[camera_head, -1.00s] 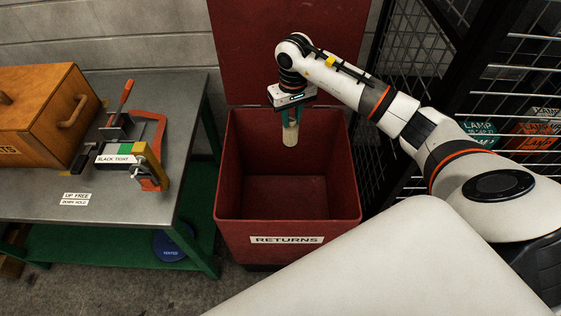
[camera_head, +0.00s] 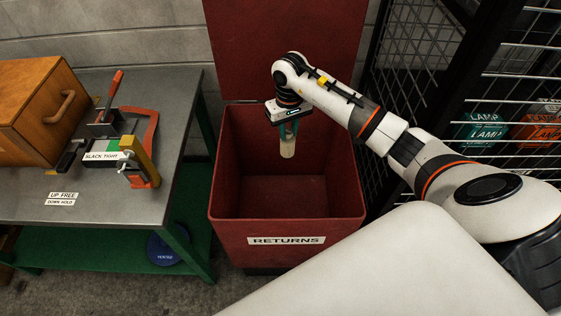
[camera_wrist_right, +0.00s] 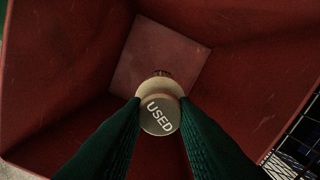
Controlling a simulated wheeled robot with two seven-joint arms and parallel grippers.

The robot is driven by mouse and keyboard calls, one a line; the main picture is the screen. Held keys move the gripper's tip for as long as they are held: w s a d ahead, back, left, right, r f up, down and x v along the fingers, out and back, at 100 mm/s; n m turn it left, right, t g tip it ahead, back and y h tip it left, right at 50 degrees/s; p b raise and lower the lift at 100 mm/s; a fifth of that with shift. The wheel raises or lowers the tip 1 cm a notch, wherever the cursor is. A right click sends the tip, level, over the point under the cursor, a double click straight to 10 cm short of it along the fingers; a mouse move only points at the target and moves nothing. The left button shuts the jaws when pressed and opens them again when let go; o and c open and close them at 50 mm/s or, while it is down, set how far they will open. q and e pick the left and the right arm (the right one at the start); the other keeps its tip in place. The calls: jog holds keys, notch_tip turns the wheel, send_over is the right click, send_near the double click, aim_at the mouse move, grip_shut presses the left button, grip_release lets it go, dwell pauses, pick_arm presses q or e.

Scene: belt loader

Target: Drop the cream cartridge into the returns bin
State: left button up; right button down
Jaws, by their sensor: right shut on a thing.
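The cream cartridge (camera_head: 287,148) hangs upright in my right gripper (camera_head: 288,130), inside the open mouth of the red returns bin (camera_head: 286,241). In the right wrist view, the green fingers of the gripper are shut on the cartridge (camera_wrist_right: 160,112), whose end reads USED. The bin floor (camera_wrist_right: 160,58) shows below it, and the cartridge is clear of the walls. The bin's label reads RETURNS and its lid stands open at the back. My left gripper is not in view.
A grey metal table (camera_head: 120,205) stands left, with a wooden box (camera_head: 35,105) and a clamp fixture (camera_head: 125,155) on it. A black wire cage (camera_head: 400,75) rises close on the bin's right, with teal and orange boxes behind its mesh.

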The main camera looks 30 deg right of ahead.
jog(key=c, duration=1.1)
grip_release()
notch_tip(320, 180, up, 8)
jog(key=p, duration=0.4)
jog(key=shift+f, duration=0.25)
